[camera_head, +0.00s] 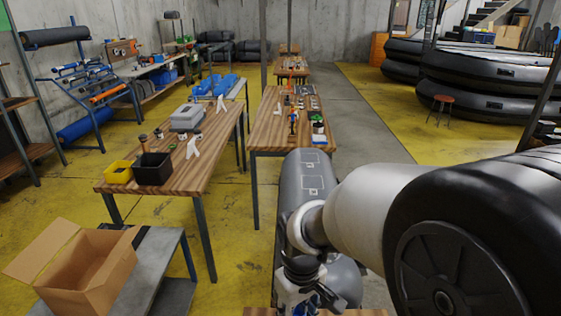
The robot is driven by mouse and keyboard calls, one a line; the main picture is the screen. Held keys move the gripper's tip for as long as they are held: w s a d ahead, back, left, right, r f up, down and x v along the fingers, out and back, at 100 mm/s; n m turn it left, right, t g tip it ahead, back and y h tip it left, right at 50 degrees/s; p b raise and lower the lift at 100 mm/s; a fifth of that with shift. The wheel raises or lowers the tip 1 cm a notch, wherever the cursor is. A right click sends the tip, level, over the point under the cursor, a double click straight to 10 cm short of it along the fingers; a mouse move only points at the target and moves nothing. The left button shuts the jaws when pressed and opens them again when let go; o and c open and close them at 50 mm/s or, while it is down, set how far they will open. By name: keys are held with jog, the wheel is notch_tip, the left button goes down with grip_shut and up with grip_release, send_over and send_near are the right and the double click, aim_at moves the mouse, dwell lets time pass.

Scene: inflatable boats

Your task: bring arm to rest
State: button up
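My arm reaches in from the right edge of the head view, with a large black joint and a pale link. My gripper (310,300) is at the bottom centre, cut by the lower edge of the picture. Its fingertips do not show clearly, so I cannot tell whether it is open or shut. I see nothing held.
An open cardboard box (105,285) stands on a grey bench at lower left. A wooden table (195,178) carries a black bin (153,170) and a yellow bin (118,172). Another wooden table (265,130) stands behind.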

jog(key=s+d+r+m+t, duration=0.2)
jog(key=s+d+r+m, duration=0.1)
jog(key=s+d+r, duration=0.2)
jog(key=s+d+r+m+t, duration=0.2)
jog(key=s+d+r, duration=0.3)
jog(key=s+r, duration=0.4)
jog(key=shift+s+d+m, duration=0.25)
jog(key=shift+s+m, duration=0.2)
jog(key=shift+m, duration=0.15)
